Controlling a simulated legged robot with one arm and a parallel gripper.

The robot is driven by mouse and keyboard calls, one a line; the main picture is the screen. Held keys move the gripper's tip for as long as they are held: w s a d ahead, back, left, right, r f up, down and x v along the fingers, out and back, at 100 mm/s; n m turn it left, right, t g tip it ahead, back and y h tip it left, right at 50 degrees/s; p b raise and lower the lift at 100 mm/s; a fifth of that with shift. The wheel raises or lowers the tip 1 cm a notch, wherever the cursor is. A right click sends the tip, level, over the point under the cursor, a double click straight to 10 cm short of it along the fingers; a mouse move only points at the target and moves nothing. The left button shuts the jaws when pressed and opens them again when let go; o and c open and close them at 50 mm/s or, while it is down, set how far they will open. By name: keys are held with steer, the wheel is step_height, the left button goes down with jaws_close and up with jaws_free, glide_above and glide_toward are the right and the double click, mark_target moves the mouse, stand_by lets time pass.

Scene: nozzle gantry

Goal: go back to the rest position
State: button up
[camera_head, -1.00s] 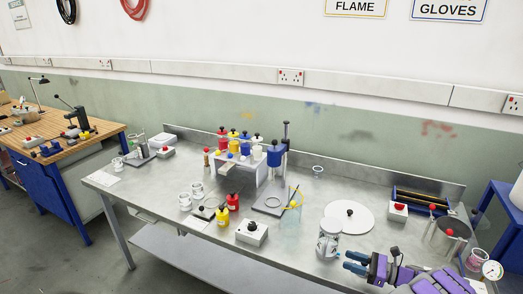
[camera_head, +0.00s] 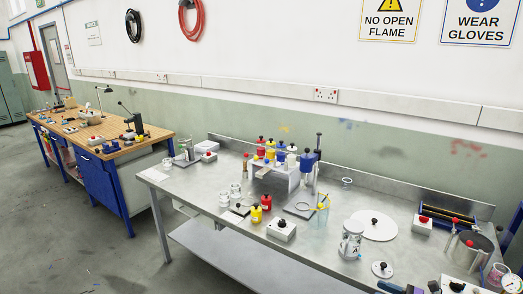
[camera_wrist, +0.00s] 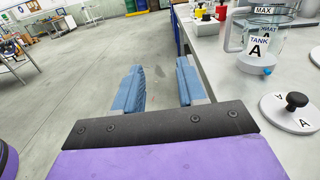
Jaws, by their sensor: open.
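My gripper (camera_wrist: 160,88) is open and empty in the wrist view. Its two blue fingers are apart, with the grey floor between and beyond them, just off the front edge of the steel bench (camera_wrist: 228,98). In the head view only a small part of the gripper shows at the bottom edge, near the bench's front right. A clear jug labelled tank A (camera_wrist: 265,42) stands upright on the bench to the right of the fingers; it also shows in the head view (camera_head: 350,243). Its round lid with a black knob (camera_wrist: 292,113) lies on the bench beside it.
The nozzle gantry (camera_head: 276,177) with coloured bottles stands mid-bench. A white disc (camera_head: 375,229), a button box (camera_head: 281,232) and a metal pot (camera_head: 466,258) are also on the bench. A wooden workbench (camera_head: 130,150) stands at left. The floor (camera_head: 75,225) in front is clear.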

steer(key=w+a+r+n+g+y, duration=0.15)
steer(key=a+r+n+g, duration=0.45)
steer(key=a+r, duration=0.7)
steer(key=s+a+r+n+g+h, duration=0.1)
steer(key=s+a+r+n+g, duration=0.3)
steer(key=a, duration=0.4)
steer(key=s+a+r+n+g+h, duration=0.2)
steer(key=s+a+n, duration=0.2)
steer(key=s+a, duration=0.4)
steer(key=s+a+r+n+g+h, duration=0.1)
steer(key=s+a+n+h, duration=0.15)
steer(key=s, duration=0.45)
steer(key=s+a+r+n+g+h, duration=0.1)
steer(key=s+a+n+h, duration=0.15)
steer(key=s, duration=0.35)
steer(key=s+d+f+n+t+h, duration=0.1)
steer(key=s+d+n+h, duration=0.1)
steer(key=s+d+h, duration=0.2)
steer(key=s+d+f+n+t+h, duration=0.1)
steer(key=s+d+f+n+h, duration=0.1)
steer(key=s, duration=0.8)
steer(key=d+n+h, duration=0.1)
steer(key=d+h, duration=0.1)
steer(key=d, duration=0.1)
steer(key=shift+s, duration=0.35)
